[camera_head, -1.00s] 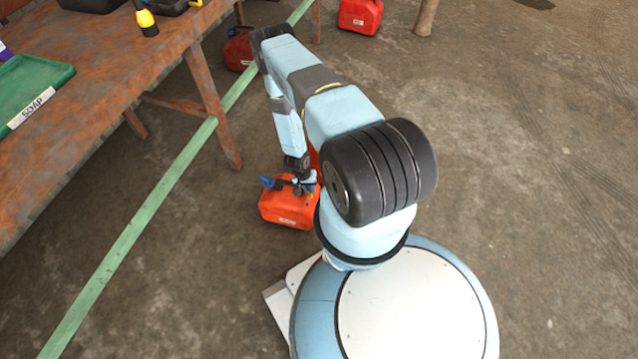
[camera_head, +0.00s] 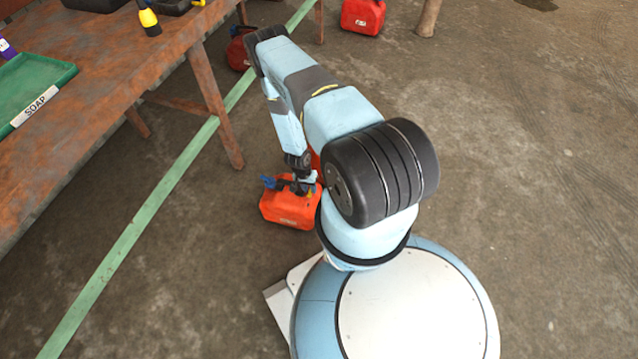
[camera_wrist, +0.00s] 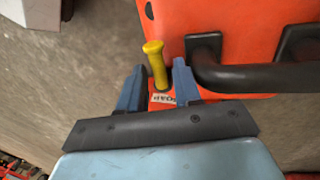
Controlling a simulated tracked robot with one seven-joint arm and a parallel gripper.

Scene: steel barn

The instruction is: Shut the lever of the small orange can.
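The orange can (camera_head: 288,212) stands on the floor left of my base in the head view. My arm hides part of its top. In the wrist view the can (camera_wrist: 232,18) fills the upper middle, with a black handle (camera_wrist: 262,76) at right. A short yellow lever (camera_wrist: 156,64) sticks up near a small white label. My gripper (camera_wrist: 159,66) is open, one blue finger on each side of the lever, with a gap visible at the left. I cannot tell whether the right finger touches it. In the head view my gripper (camera_head: 303,186) is low over the can.
A rusty workbench (camera_head: 110,95) with a green tray (camera_head: 45,82) stands at left, its leg (camera_head: 215,110) near my arm. More red cans (camera_head: 362,15) stand farther back, and a bit of orange shows behind my arm. The floor at right is clear.

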